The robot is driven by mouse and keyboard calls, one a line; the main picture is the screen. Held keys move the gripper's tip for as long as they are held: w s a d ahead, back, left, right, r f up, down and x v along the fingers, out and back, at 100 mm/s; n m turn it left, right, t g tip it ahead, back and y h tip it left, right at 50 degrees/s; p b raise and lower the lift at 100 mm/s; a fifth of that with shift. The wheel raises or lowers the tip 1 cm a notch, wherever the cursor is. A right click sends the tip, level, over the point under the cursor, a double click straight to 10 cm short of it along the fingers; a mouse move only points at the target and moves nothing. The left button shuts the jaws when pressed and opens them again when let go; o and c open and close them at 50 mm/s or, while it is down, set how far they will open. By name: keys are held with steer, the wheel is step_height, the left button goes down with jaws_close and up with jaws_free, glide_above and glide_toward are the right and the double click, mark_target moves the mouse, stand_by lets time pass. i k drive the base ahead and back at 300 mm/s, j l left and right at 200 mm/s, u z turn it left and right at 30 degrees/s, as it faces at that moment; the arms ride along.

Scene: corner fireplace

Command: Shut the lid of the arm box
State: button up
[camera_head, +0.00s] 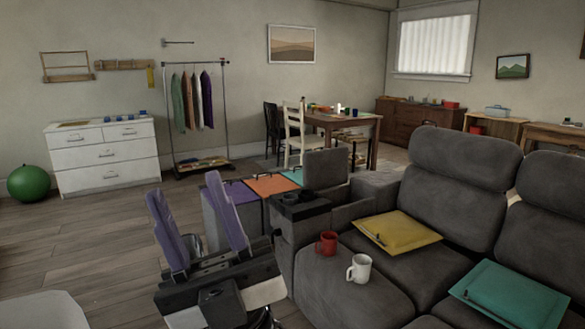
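The arm box (300,212) is part of the grey sofa's near left arm, with dark cup-holder-like recesses on its top. A grey padded panel (325,168), which looks like its lid, stands upright behind the recesses, so the lid appears open. The inside of the box is not clear from here. My gripper (184,184) is at the lower left, in front and left of the box. Its two purple fingers point up and are wide apart, with nothing between them. The gripper is apart from the lid.
Purple, orange and teal panels (271,185) lie left of the lid. A red mug (327,243) and a white mug (359,268) stand on the near sofa seat, with a yellow cushion (397,232) and teal cushion (510,294) beyond. Wooden floor (110,232) is clear at left.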

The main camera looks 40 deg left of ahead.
mark_target(327, 168)
steer(key=j+u, duration=0.2)
steer(key=u, duration=1)
steer(key=i+j+u, duration=0.1)
steer(key=j, duration=0.25)
steer(key=i+j+u, duration=0.15)
steer(key=j, duration=0.15)
steer(key=j+u, duration=0.1)
steer(key=j, duration=0.2)
steer(key=i+j+u, duration=0.45)
steer(key=i+j, duration=0.3)
steer(key=i+j+u, duration=0.15)
steer(key=i+u, duration=0.2)
steer(key=i, duration=0.85)
steer(key=i+l+u, duration=0.15)
steer(key=i+u, duration=0.15)
steer(key=i, duration=0.85)
steer(key=i+u, duration=0.1)
steer(key=i, duration=1.15)
steer(key=i+z, duration=0.15)
steer(key=i, duration=0.45)
steer(key=i+j+z, duration=0.15)
steer(key=i, duration=0.4)
steer(key=i+z, duration=0.35)
steer(key=i, duration=0.2)
steer(key=i+z, duration=0.35)
steer(key=i, duration=0.15)
